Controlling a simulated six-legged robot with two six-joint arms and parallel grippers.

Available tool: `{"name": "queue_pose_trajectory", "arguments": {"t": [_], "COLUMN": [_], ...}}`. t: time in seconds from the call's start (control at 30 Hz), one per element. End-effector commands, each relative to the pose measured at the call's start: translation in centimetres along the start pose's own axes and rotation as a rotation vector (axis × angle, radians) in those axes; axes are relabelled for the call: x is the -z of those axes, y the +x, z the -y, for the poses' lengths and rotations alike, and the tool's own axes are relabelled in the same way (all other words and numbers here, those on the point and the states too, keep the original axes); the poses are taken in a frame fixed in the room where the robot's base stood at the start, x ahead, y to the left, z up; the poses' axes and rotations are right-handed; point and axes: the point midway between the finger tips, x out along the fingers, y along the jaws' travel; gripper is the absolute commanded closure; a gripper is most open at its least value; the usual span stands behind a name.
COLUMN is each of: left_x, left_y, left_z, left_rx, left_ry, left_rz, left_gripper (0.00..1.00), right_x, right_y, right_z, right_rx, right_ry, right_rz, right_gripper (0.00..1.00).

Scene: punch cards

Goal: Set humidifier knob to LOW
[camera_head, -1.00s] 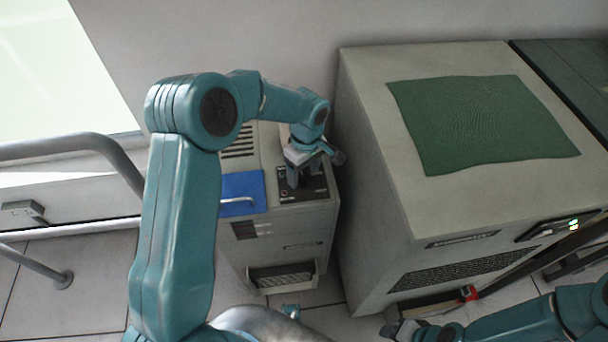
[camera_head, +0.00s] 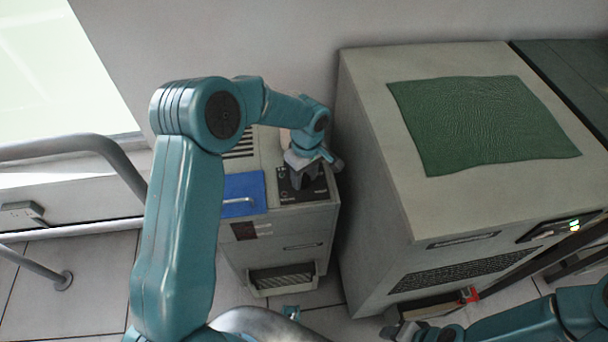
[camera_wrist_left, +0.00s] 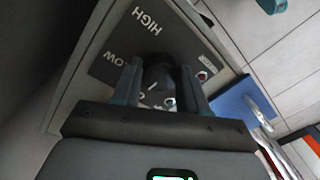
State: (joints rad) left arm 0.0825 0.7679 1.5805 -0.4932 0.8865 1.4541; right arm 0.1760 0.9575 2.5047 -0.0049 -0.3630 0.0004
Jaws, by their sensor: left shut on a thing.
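The humidifier (camera_head: 285,238) is a beige cabinet on the floor with a dark control panel (camera_head: 312,191) on its top. In the left wrist view the panel (camera_wrist_left: 178,22) carries the words HIGH and LOW. A black round knob (camera_wrist_left: 160,72) sits between my left fingers. My left gripper (camera_head: 301,180) comes down on the panel from above, and its fingers (camera_wrist_left: 163,85) are shut on the knob from both sides. A white mark shows between the fingers, but I cannot tell which setting the knob points to. My right gripper (camera_head: 402,331) is low at the right, its jaws unclear.
A blue clipboard-like piece (camera_head: 240,188) lies on the humidifier left of the panel. A large beige cabinet (camera_head: 375,200) with a green cloth (camera_head: 480,125) stands close on the right. A grey rail (camera_head: 60,146) is at the left. Tiled floor shows in front.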

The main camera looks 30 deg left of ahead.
Motion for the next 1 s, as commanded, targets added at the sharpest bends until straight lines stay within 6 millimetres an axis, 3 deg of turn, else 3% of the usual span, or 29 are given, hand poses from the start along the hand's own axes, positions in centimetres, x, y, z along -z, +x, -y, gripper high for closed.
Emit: {"name": "queue_pose_trajectory", "arguments": {"t": [1.0], "left_x": [0.0], "left_y": [0.0], "left_z": [0.3], "left_rx": [0.0], "left_ry": [0.824], "left_rz": [-0.054], "left_gripper": [0.87], "right_x": [0.0], "right_y": [1.9], "right_z": [-0.7], "right_rx": [0.0], "right_ry": [0.0], "right_rz": [0.0], "right_gripper": [0.57]}}
